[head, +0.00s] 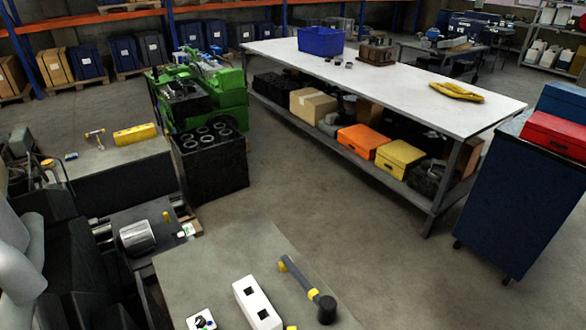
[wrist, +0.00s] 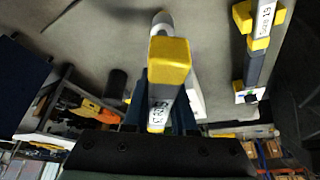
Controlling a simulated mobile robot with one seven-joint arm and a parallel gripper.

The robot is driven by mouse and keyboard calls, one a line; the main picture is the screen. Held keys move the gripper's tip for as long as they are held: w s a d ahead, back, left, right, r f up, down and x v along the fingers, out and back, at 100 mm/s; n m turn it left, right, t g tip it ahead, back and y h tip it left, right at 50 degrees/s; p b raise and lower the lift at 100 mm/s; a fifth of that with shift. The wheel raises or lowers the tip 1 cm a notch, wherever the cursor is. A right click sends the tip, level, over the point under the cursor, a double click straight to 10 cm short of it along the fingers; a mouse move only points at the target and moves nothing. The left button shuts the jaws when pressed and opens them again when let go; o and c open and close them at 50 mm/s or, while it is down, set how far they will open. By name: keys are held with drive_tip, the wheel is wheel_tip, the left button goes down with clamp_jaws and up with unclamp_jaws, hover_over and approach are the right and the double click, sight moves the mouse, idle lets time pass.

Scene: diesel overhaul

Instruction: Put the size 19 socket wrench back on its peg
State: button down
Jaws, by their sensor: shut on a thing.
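In the wrist view, my gripper (wrist: 158,118) is shut on a socket wrench (wrist: 170,62). The wrench has a yellow block, a white label and a grey round end pointing to the top of the picture. Its size label is turned and blurred, so I cannot read the number surely. A second tool (wrist: 262,22) with yellow parts and a label that seems to read size 13 is at the upper right, apart from my gripper. I cannot make out a peg for the held wrench. The head view does not show my gripper.
A yellow block (head: 135,134) lies on the left bench. A long workbench (head: 400,85) stands behind open floor (head: 310,195).

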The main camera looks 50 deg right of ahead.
drive_tip(key=shift+f+b, duration=0.55)
drive_tip(key=shift+f, duration=0.35)
drive_tip(key=c, duration=0.6)
unclamp_jaws()
drive_tip(key=shift+c, duration=0.2)
drive_tip(key=shift+o, duration=0.2)
drive_tip(key=shift+f, duration=0.1)
drive_tip(key=o, duration=0.5)
wheel_tip(320, 180, up, 9)
drive_tip(key=p, duration=0.9)
